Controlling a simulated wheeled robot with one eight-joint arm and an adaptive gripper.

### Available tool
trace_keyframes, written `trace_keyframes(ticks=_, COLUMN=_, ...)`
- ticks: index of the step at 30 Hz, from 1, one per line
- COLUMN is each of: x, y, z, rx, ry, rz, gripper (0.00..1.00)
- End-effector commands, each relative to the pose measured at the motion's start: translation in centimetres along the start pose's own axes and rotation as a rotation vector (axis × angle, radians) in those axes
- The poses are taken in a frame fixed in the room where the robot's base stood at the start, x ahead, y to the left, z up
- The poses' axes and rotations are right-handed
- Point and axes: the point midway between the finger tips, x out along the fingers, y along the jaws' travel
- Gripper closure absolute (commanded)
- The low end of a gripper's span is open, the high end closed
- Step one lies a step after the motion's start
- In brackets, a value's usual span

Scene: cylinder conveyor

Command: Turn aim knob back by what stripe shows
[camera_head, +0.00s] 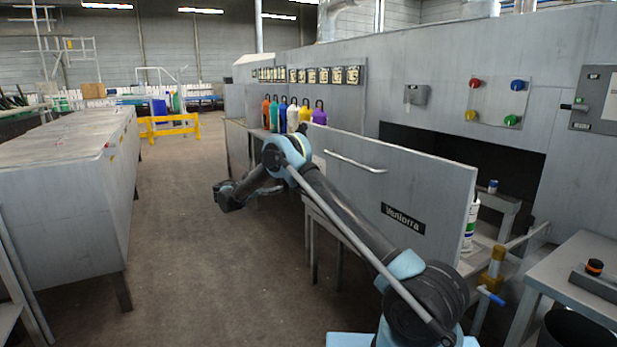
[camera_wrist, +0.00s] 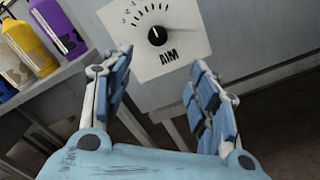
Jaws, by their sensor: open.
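The black aim knob (camera_wrist: 157,36) sits on a white square plate (camera_wrist: 172,58) marked AIM, with scale ticks around its upper side, in the wrist view. A light pointer line shows on the knob. My gripper (camera_wrist: 165,95) is open and empty, its blue-padded fingers below and to either side of the plate, apart from the knob. In the head view my gripper (camera_head: 228,196) is at the end of my arm, out over the aisle left of the grey machine; the knob cannot be made out there. I cannot make out a stripe reading.
Several coloured bottles (camera_head: 292,114) stand on a ledge of the machine; purple (camera_wrist: 58,26) and yellow (camera_wrist: 30,48) ones show close by in the wrist view. A grey panel labelled Ventorra (camera_head: 402,218) stands beside my arm. A white-and-green cylinder (camera_head: 470,225) is behind it. The left aisle floor is clear.

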Motion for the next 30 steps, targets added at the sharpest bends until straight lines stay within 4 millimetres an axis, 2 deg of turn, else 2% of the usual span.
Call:
trace_keyframes(ticks=4, x=0.6, y=0.0, z=0.0, rx=0.0, ry=0.0, rz=0.0, gripper=0.46)
trace_keyframes(ticks=8, x=2.1, y=0.0, z=0.0, rx=0.0, ry=-0.001, rz=-0.001, gripper=0.46)
trace_keyframes(ticks=30, x=14.8, y=-0.1, z=0.0, rx=0.0, ry=-0.001, rz=-0.002, gripper=0.46)
